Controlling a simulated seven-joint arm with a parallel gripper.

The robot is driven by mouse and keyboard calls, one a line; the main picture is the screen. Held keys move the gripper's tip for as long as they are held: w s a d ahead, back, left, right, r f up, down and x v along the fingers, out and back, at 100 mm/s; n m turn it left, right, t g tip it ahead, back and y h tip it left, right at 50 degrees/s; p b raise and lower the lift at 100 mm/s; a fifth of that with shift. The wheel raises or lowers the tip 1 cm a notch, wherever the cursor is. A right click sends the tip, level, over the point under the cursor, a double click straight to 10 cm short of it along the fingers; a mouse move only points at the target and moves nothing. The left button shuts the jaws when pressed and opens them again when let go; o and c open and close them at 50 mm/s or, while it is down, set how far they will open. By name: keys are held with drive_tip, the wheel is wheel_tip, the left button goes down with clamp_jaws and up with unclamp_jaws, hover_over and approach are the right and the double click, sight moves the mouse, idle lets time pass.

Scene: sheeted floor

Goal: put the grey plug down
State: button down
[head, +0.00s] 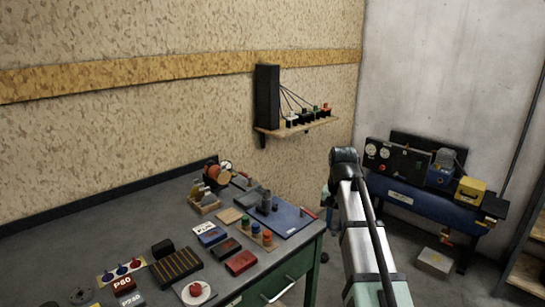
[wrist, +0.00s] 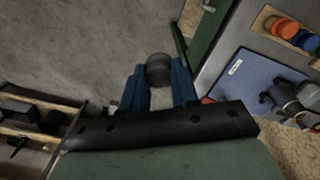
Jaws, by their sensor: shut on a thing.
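My gripper (wrist: 160,90) shows in the wrist view, with its two blue fingers shut on the grey plug (wrist: 159,67). The plug's dark, rounded end shows between and beyond the fingertips; the rest is hidden by them. Behind the plug in that view is grey floor, left of the workbench's green side (wrist: 208,45). In the head view my arm rises at the right of the bench, and I cannot make out the gripper or the plug there.
A blue mat (head: 294,220) lies on the bench's right end, with grey parts (head: 265,203) on it; it also shows in the wrist view (wrist: 240,85). A wooden holder with coloured knobs (head: 256,238) stands beside it. Boxes and blocks crowd the bench front. The bench's back left is clear.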

drive_tip(key=w+a+f+n, duration=0.1)
drive_tip(key=w+a, duration=0.2)
drive_tip(key=a, duration=0.5)
drive_tip(key=w+a+n, duration=0.3)
drive_tip(key=w+a, duration=0.8)
drive_tip(key=w, duration=0.5)
drive_tip(key=w+a+n, duration=0.2)
drive_tip(key=w+a, duration=0.8)
drive_tip(key=w, duration=0.6)
drive_tip(key=shift+w+a+f, duration=0.1)
drive_tip(key=shift+f, duration=2.2)
drive_tip(key=shift+w+a+f, duration=0.1)
drive_tip(key=shift+f, duration=2.15)
drive_tip(key=shift+f, duration=0.15)
drive_tip(key=c, duration=0.9)
unclamp_jaws()
drive_tip(key=shift+o, duration=0.2)
wheel_tip(320, 180, up, 12)
